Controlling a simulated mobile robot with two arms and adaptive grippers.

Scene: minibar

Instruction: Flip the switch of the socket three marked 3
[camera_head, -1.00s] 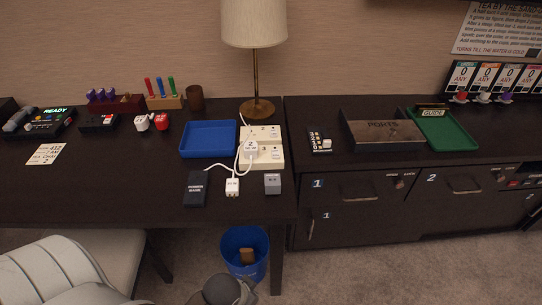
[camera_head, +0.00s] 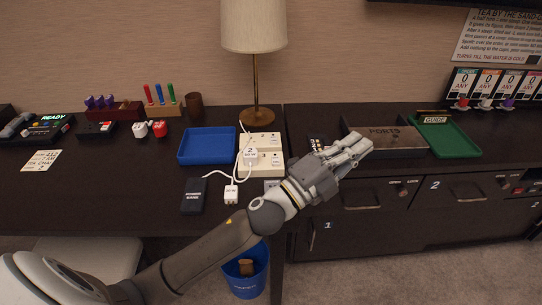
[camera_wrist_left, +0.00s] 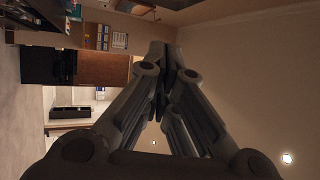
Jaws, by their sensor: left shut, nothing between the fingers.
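The cream socket block (camera_head: 268,146) stands on the dark desk below the lamp, with numbered sockets and small switches. Its lower socket, read as 3 in the earlier frame, has a switch (camera_head: 276,159) on its right side. A white plug (camera_head: 250,155) marked 2 sits at the block's left side with a white cable. My left gripper (camera_head: 362,145) is shut and empty, up and to the right of the block, in front of the ports box. The left wrist view shows its fingers (camera_wrist_left: 167,58) together, with no socket in sight. My right gripper is not in view.
A blue tray (camera_head: 207,160) lies left of the block. A power bank (camera_head: 194,196) and a white adapter (camera_head: 231,194) lie in front. The lamp (camera_head: 256,90) stands behind. The ports box (camera_head: 384,152) and green tray (camera_head: 455,141) are at right.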

